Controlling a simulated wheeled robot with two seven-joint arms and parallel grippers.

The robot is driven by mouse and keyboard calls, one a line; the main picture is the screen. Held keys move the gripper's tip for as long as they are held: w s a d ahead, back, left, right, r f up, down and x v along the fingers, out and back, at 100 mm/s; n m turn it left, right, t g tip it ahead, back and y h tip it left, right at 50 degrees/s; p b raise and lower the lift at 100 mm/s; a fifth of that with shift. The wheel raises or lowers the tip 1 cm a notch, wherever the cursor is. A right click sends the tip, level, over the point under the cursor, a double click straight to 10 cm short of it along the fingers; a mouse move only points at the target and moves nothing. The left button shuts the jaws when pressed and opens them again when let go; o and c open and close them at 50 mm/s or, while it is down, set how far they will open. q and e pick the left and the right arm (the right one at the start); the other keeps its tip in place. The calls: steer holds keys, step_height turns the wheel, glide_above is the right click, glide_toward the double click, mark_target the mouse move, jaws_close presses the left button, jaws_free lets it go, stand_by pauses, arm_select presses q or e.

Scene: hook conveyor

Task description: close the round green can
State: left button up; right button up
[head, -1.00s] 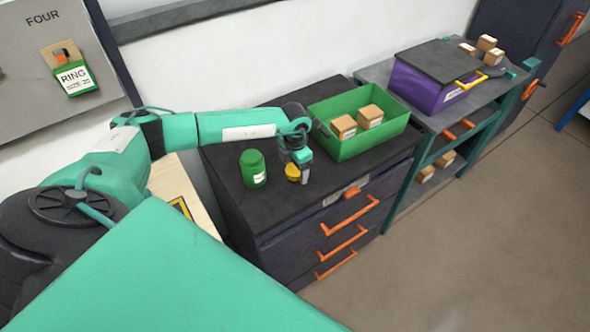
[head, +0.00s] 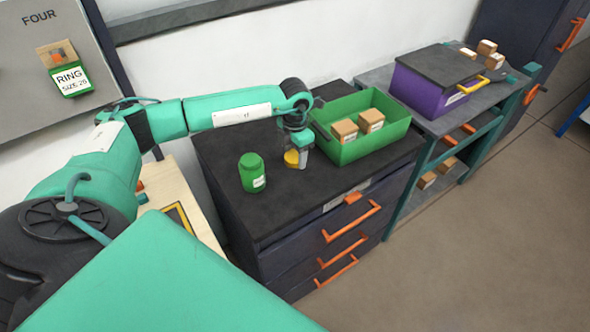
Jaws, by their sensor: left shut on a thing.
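The round green can (head: 252,174) stands upright on the dark top of a drawer cabinet and has a pale label. Its top looks green, but I cannot tell whether it is open. My left gripper (head: 297,156) is right of the can and apart from it, pointing down. It is shut on a round yellow lid (head: 291,158), which shows at its left side. The fingers partly hide the lid. My right gripper is out of view.
A green bin (head: 365,148) with two small cartons stands right of the gripper on the cabinet (head: 285,215). A purple box (head: 427,92) sits on the shelf unit beyond. The cabinet top in front of the can is clear.

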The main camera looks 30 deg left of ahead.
mark_target(295, 156)
arm_select(q)
step_height(295, 156, up, 12)
steer(key=b, duration=0.3)
steer(key=shift+r, duration=0.15)
steer(key=s+d+f+m, duration=0.5)
steer(key=s+d+m, duration=0.1)
steer(key=m, duration=0.9)
steer(key=s+d+f+m, duration=0.5)
steer(key=s+d+m, duration=0.2)
steer(key=m, duration=0.9)
steer(key=shift+s+d, duration=0.2)
steer(key=shift+d, duration=0.9)
steer(key=shift+a, duration=0.1)
